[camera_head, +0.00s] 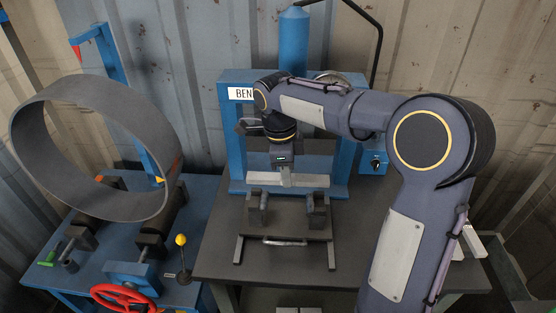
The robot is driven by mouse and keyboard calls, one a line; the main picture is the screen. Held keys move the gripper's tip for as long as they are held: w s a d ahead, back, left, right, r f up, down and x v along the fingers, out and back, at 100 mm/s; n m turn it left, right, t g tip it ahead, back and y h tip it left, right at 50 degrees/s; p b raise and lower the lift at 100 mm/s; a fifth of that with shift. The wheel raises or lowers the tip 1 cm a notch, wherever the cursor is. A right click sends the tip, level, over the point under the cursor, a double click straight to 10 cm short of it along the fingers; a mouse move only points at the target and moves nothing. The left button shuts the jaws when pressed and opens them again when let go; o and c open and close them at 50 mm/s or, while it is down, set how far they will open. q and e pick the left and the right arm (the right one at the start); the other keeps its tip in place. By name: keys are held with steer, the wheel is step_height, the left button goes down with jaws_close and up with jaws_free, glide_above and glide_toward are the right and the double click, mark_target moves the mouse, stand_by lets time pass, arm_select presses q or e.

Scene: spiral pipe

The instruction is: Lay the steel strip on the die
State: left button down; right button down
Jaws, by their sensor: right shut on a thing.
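The steel strip (312,181) is a light grey flat bar, lying level from left to right in front of the blue press. My right gripper (285,176) points down and is shut on the strip near its middle. The die (286,228) is a dark block with two raised supports on the table, one left (257,207) and one right (316,208). The strip shows just above and behind these supports in the picture. I cannot tell whether it touches them. My left gripper is out of view.
The blue press frame (232,128) stands close behind the strip. The dark table (345,245) has bare room right of the die. At left, a large grey ring (95,205) rests on a blue roller machine with a red handwheel (122,297) and a yellow-knobbed lever (181,240).

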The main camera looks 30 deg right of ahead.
steer(key=shift+f+b, duration=0.6)
step_height(320, 180, down, 3)
steer(key=b, duration=0.2)
steer(key=shift+b, duration=0.3)
steer(key=shift+f+b, duration=0.75)
steer(key=shift+f, duration=0.4)
steer(key=c, duration=1.1)
jaws_free()
steer(key=shift+o, duration=0.2)
steer(key=r, duration=0.5)
steer(key=a+r, duration=0.1)
steer(key=r, duration=0.1)
steer(key=shift+w+r+p, duration=0.2)
steer(key=shift+r+p, duration=0.1)
steer(key=shift+r, duration=0.05)
steer(key=shift+s+d, duration=0.1)
